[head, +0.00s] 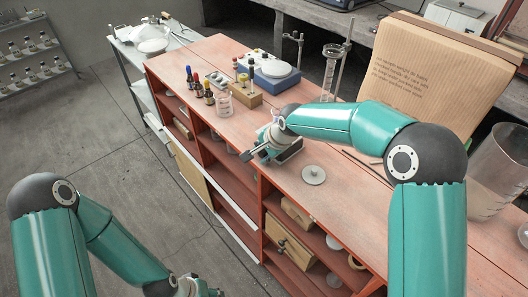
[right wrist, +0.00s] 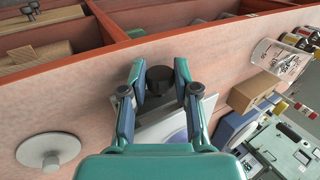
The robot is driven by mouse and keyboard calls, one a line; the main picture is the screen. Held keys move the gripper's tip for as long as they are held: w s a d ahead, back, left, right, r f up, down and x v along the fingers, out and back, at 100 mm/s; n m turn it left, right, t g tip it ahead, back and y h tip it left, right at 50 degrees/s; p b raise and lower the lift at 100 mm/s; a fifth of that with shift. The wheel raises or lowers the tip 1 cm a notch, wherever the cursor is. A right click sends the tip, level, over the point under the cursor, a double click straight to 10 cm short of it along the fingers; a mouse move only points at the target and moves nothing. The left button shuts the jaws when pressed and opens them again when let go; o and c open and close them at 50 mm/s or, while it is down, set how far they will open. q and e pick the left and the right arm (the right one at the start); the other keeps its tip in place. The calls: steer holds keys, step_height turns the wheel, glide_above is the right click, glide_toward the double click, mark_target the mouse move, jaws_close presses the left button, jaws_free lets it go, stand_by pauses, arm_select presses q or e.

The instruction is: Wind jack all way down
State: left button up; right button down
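The jack (head: 290,153) is a small lab jack with a grey top plate. It stands on the red bench, partly hidden by my right gripper (head: 268,143). Its dark knob (head: 246,156) sticks out toward the bench's front edge. In the right wrist view the knob (right wrist: 160,80) sits between the fingertips of my right gripper (right wrist: 160,77), which press close on both sides. The jack's plate (right wrist: 163,129) shows under the fingers; its height is hard to judge. My left gripper (head: 200,288) is low at the bottom edge, mostly cut off, away from the bench.
A round grey disc with a peg (head: 314,174) lies right of the jack. A glass beaker (head: 223,104), dropper bottles (head: 197,85), a wooden block (head: 245,94) and a blue balance (head: 275,73) stand behind. Open shelves (head: 235,185) lie below the front edge.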

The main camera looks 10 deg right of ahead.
steer(key=shift+w+r+g+p, duration=0.15)
steer(key=shift+r+g+p, duration=0.15)
steer(key=shift+p, duration=0.45)
steer(key=g+h+p, duration=0.1)
steer(key=p, duration=0.1)
steer(key=g+h+p, duration=0.1)
steer(key=p, duration=0.2)
steer(key=shift+w+a+r+g, duration=0.1)
steer(key=shift+w+a+g, duration=0.1)
steer(key=shift+a+g, duration=0.1)
steer(key=shift+g+h+p, duration=0.5)
steer(key=shift+h+p, duration=0.1)
steer(key=shift+p, duration=0.35)
steer(key=shift+w+f+g, duration=0.1)
steer(key=shift+f+g, duration=0.1)
steer(key=shift+g, duration=0.1)
steer(key=shift+a+g+h+p, duration=0.1)
steer(key=shift+g+h+p, duration=0.3)
steer(key=shift+h+p, duration=0.1)
steer(key=c, duration=1.2)
jaws_free()
steer(key=shift+w, duration=0.1)
steer(key=shift+o, duration=0.3)
